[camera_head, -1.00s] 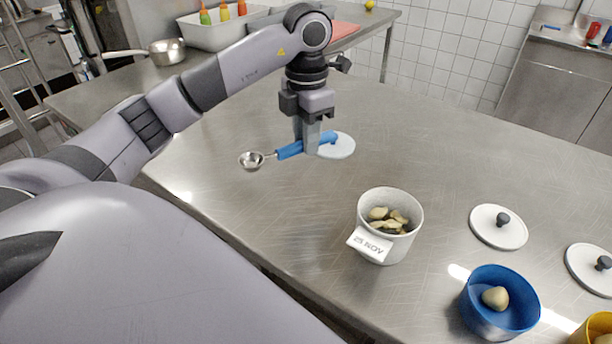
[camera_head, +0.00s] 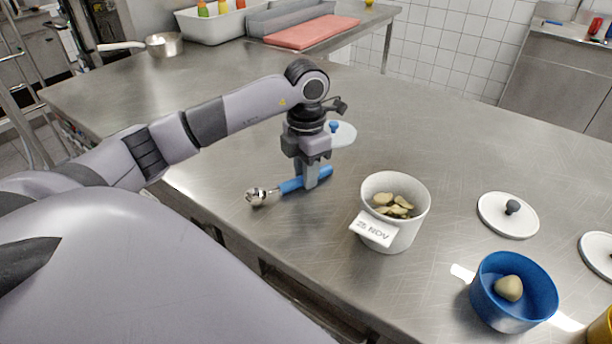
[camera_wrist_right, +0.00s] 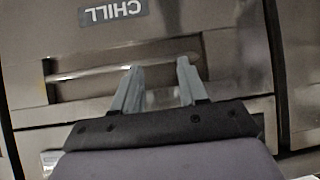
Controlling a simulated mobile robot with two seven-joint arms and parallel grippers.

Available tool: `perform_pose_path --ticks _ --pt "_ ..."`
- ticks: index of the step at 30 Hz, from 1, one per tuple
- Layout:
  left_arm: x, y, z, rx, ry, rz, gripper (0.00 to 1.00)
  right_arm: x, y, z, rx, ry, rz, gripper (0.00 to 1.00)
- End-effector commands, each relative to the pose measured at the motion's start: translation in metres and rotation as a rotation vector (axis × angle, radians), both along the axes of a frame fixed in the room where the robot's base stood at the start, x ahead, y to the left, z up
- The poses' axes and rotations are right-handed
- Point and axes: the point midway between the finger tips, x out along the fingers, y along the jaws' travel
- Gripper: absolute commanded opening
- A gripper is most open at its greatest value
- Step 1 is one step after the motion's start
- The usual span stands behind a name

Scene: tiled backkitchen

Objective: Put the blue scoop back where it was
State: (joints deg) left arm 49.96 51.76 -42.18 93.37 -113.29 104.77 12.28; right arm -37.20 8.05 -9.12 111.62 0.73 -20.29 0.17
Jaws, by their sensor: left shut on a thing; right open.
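The blue scoop (camera_head: 292,186) has a blue handle and a round metal bowl (camera_head: 257,196) pointing left. My left gripper (camera_head: 312,182) is shut on its handle, pointing down, with the scoop at or just above the steel table; I cannot tell whether it touches. The white tub (camera_head: 372,207) with a "25 NOV" label stands to the right of the gripper and holds several pale pieces. My right gripper (camera_wrist_right: 158,85) is open and empty in the right wrist view, in front of a steel front with a bar handle.
A white lid with a blue knob (camera_head: 341,134) lies behind the left gripper. Another white lid (camera_head: 508,215) and a blue bowl (camera_head: 513,291) with one pale piece are at the right. A pan (camera_head: 164,45), a white bin (camera_head: 212,26) and a red board (camera_head: 310,33) are at the back.

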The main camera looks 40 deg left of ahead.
Motion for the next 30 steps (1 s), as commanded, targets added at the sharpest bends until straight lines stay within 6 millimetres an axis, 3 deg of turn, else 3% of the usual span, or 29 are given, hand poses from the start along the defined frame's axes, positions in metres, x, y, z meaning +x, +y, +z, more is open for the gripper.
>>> perform_pose_path --ticks 9,10,12,23,30 --pt "0.000 0.000 -0.003 0.000 -0.001 0.001 0.00 0.000 0.000 -0.002 0.000 -0.001 0.000 0.43" --pt "0.000 0.000 -0.002 0.000 -0.001 0.001 0.33 0.000 0.000 -0.001 0.000 -0.001 0.000 0.43" --pt "0.000 0.000 -0.001 0.000 0.000 0.001 0.49 0.000 0.000 0.000 0.000 -0.001 0.000 0.43" --pt "0.000 0.000 0.004 0.000 0.000 0.001 0.49 0.000 0.000 0.004 0.000 -0.001 0.000 0.43" --pt "0.000 0.000 0.036 0.000 -0.001 0.001 0.49 0.000 0.000 0.029 0.000 -0.001 0.000 0.43"
